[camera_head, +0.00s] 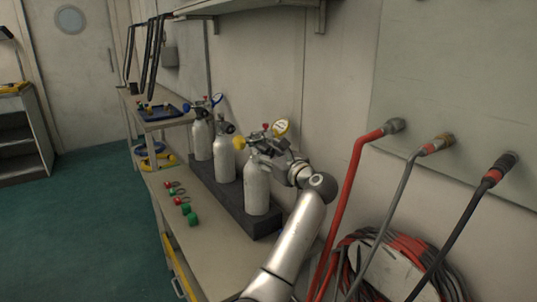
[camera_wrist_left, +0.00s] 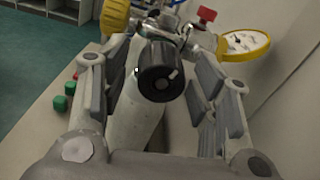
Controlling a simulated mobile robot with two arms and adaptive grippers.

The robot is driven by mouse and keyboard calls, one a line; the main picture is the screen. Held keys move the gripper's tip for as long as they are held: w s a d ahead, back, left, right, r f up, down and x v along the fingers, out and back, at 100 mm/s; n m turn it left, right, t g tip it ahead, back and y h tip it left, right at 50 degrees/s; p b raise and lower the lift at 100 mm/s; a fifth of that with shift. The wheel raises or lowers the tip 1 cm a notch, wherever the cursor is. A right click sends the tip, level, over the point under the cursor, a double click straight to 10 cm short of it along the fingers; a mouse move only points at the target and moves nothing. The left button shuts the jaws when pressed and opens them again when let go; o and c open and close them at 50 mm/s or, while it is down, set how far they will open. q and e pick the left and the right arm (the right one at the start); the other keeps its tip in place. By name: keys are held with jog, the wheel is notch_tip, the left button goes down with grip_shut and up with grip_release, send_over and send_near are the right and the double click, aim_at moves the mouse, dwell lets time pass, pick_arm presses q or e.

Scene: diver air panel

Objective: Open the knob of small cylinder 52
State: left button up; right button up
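Three white cylinders stand in a row in a dark rack (camera_head: 234,201) on the bench in the head view. No number is readable on them. My left gripper (camera_head: 273,150) is at the valve of the nearest cylinder (camera_head: 257,190). In the left wrist view, a round black knob (camera_wrist_left: 160,72) with a white mark faces me between the open fingers of that gripper (camera_wrist_left: 164,82). Gaps show on both sides of the knob. Behind it are a yellow knob (camera_wrist_left: 115,17), a red knob (camera_wrist_left: 206,14) and a yellow-rimmed gauge (camera_wrist_left: 247,42). My right gripper is not in view.
The middle cylinder (camera_head: 225,160) and far cylinder (camera_head: 201,140) stand beyond. Small green and red fittings (camera_head: 193,218) lie on the bench front. A red hose (camera_head: 349,195) and grey and black hoses hang on the right wall. A blue tray (camera_head: 163,112) sits farther back.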

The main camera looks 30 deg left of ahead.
pick_arm(q)
jog(key=c, duration=0.9)
